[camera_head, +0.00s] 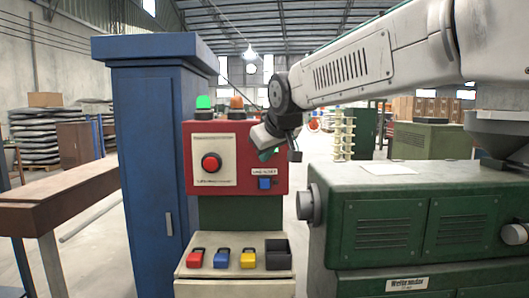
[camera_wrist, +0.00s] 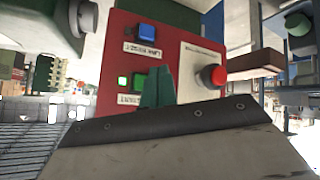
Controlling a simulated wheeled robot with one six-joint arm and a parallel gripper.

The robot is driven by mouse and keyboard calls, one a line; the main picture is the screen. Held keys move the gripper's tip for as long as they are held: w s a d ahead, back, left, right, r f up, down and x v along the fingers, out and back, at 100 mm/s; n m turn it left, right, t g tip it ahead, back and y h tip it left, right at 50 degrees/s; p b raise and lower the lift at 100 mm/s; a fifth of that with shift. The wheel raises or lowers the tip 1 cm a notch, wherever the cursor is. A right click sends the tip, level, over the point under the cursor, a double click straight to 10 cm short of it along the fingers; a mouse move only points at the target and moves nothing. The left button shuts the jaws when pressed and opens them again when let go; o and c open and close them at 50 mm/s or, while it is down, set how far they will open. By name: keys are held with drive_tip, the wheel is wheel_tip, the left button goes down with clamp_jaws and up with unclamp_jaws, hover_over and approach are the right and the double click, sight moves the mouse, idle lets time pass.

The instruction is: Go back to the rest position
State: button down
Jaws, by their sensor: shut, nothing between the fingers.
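My gripper (camera_head: 292,152) is in front of the upper right part of a red control panel (camera_head: 236,137), above its blue button (camera_head: 265,183). It is shut and empty. In the wrist view, which is upside down, the shut green fingers (camera_wrist: 157,88) stand before the panel. A large red button (camera_head: 211,162) sits on a pale plate at the panel's left. A lit green button (camera_wrist: 139,81) shows in the wrist view; in the head view my gripper mostly covers that area. I cannot tell whether the fingers touch the panel.
A green lamp (camera_head: 204,102) and an orange lamp (camera_head: 237,103) top the panel. Red (camera_head: 195,258), blue (camera_head: 222,259) and yellow (camera_head: 248,259) items and a black bin (camera_head: 278,255) sit on the shelf below. A blue cabinet (camera_head: 150,160) stands left, a green machine (camera_head: 400,225) right.

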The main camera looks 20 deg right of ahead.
drive_tip(key=shift+f, duration=0.1)
drive_tip(key=s+d+f+m+g, duration=0.1)
drive_tip(key=s+f, duration=0.5)
drive_tip(key=s, duration=0.6)
drive_tip(key=s+d+f+m+g, duration=0.1)
drive_tip(key=s+f+g, duration=0.3)
drive_tip(key=s+f, duration=0.3)
drive_tip(key=s+d+f+m+g, duration=0.1)
drive_tip(key=s+f+g, duration=0.2)
drive_tip(key=s, duration=1.4)
wheel_tip(320, 180, down, 4)
drive_tip(key=shift+d+r+m, duration=0.2)
drive_tip(key=shift+m, duration=0.2)
